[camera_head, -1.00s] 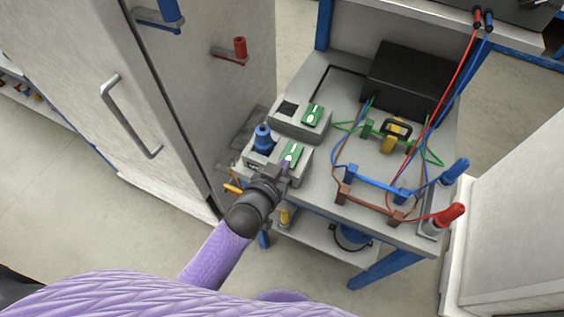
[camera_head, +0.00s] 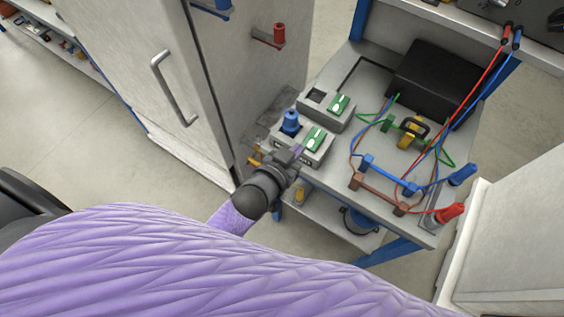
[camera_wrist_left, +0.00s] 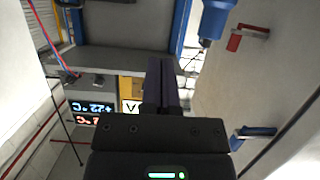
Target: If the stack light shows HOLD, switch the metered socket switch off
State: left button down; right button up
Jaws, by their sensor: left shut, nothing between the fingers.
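Two grey socket boxes stand on the table. The front socket box (camera_head: 318,155) carries a blue plug (camera_head: 290,122), a green rocker switch (camera_head: 315,138) and what looks like a small display on its front face, too small to read. The rear socket box (camera_head: 326,117) has an empty dark socket and a green switch (camera_head: 339,104). My left gripper (camera_head: 297,153) is shut and empty, at the front box's near side, just left of and nearer than its switch. The shut fingers also show in the left wrist view (camera_wrist_left: 162,83), below the blue plug (camera_wrist_left: 214,18). No stack light is seen.
A black box (camera_head: 436,77) and coloured cables lie behind and right of the sockets. A blue handle (camera_head: 463,174) and a red handle (camera_head: 449,213) stand at the table's right edge. A grey cabinet (camera_head: 150,60) is close on the left.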

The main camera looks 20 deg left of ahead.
pick_arm(q)
jog(key=s, duration=0.1)
jog(key=s+a, duration=0.1)
jog(key=s, duration=0.3)
jog(key=shift+s+a+r+p, duration=0.2)
jog(key=shift+s+a+p, duration=0.05)
jog(key=shift+p, duration=0.05)
jog(key=s+a+f+g+y+b, duration=0.1)
jog(key=s+f+g+b, duration=0.15)
jog(key=f, duration=0.45)
jog(key=s+a+f+g+b, duration=0.1)
jog(key=s+f+g, duration=0.15)
jog(key=f, duration=0.45)
jog(key=s+a+f+g+y+b, duration=0.1)
jog(key=s+a+f+g+b, duration=0.1)
jog(key=s+f, duration=0.7)
jog(key=s+a+f+g+y+b, duration=0.1)
jog(key=s+a+f+g+b, duration=0.1)
jog(key=s+f+g, duration=0.4)
jog(key=s+a+f, duration=0.1)
jog(key=s+f, duration=0.2)
jog(key=s, duration=0.4)
jog(key=shift+a+y+b, duration=0.3)
jog(key=shift+a+b, duration=0.1)
jog(key=shift+s, duration=0.1)
